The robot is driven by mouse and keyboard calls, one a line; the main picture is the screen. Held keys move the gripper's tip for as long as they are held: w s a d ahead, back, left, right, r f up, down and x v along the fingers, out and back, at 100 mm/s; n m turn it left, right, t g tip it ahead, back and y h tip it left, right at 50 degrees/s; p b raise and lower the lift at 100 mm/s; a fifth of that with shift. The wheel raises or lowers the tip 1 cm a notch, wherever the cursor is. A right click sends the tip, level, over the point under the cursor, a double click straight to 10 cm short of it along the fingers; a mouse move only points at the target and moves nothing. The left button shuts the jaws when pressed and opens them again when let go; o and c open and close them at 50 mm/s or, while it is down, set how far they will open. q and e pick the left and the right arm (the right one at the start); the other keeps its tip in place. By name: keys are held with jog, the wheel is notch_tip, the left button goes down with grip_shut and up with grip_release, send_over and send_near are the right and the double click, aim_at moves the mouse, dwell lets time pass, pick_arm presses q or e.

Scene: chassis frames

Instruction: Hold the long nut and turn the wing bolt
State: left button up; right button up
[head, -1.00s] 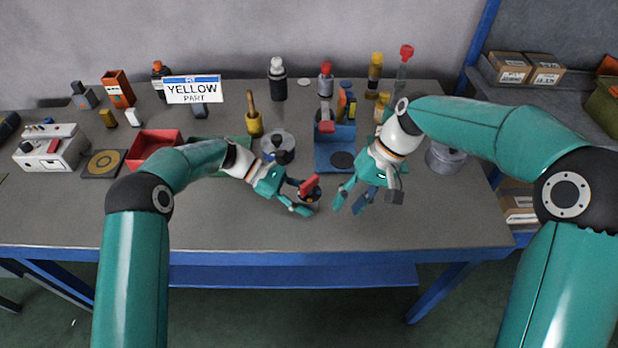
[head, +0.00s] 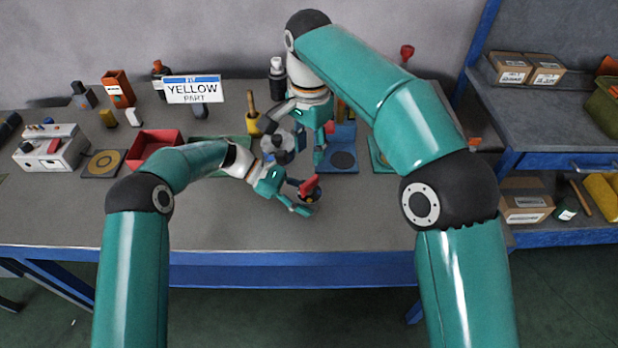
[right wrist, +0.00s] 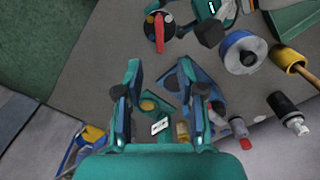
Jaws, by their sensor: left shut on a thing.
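My left gripper (head: 304,200) is shut on a dark round part (head: 313,196) with a red bar (head: 309,187) across its top, over the front middle of the bench. In the right wrist view this dark part (right wrist: 155,38) and its red bar (right wrist: 160,30) are at the top, beside my left gripper. I cannot tell the long nut from the wing bolt there; the fingers hide part of it. My right gripper (head: 297,143) is open and empty, behind the held part; its spread fingers (right wrist: 165,88) show in the right wrist view.
A grey-and-blue spool (right wrist: 243,52), a yellow-handled tool (head: 254,118) and a black bottle (head: 278,80) stand near my right gripper. A blue tray (head: 350,162) lies to its right. A red bin (head: 146,150) is at left. The front strip of bench is clear.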

aim_at(310, 180)
notch_tip(310, 180, down, 10)
jog(key=shift+f, duration=0.1)
dwell(0.4)
grip_shut()
